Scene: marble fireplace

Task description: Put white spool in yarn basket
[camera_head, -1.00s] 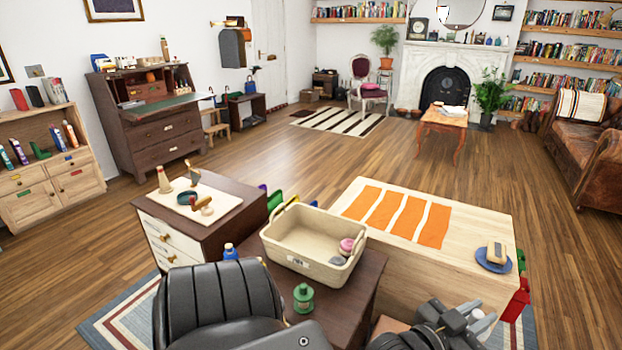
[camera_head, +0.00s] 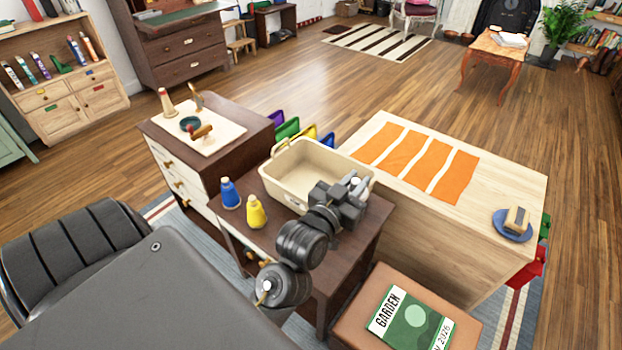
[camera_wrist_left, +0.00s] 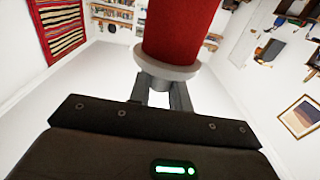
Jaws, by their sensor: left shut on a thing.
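The cream yarn basket (camera_head: 283,188) stands on the dark side table, its handles at the ends. My left gripper (camera_head: 356,186) is at the basket's near right corner and hides part of that end and its inside. A small pale patch shows at its fingers. In the left wrist view, the fingers (camera_wrist_left: 162,92) are shut on a red cylinder with a pale flange, like a spool (camera_wrist_left: 177,35). I see no plain white spool there. The pink yarn in the basket is hidden now. My right gripper is not in view.
A blue bottle (camera_head: 230,193) and a yellow bottle (camera_head: 256,212) stand left of the basket. A wooden chest (camera_head: 480,240) with an orange striped runner is to the right. A brown stool (camera_head: 350,325) with a garden magazine is in front. A cabinet (camera_head: 150,130) stands behind left.

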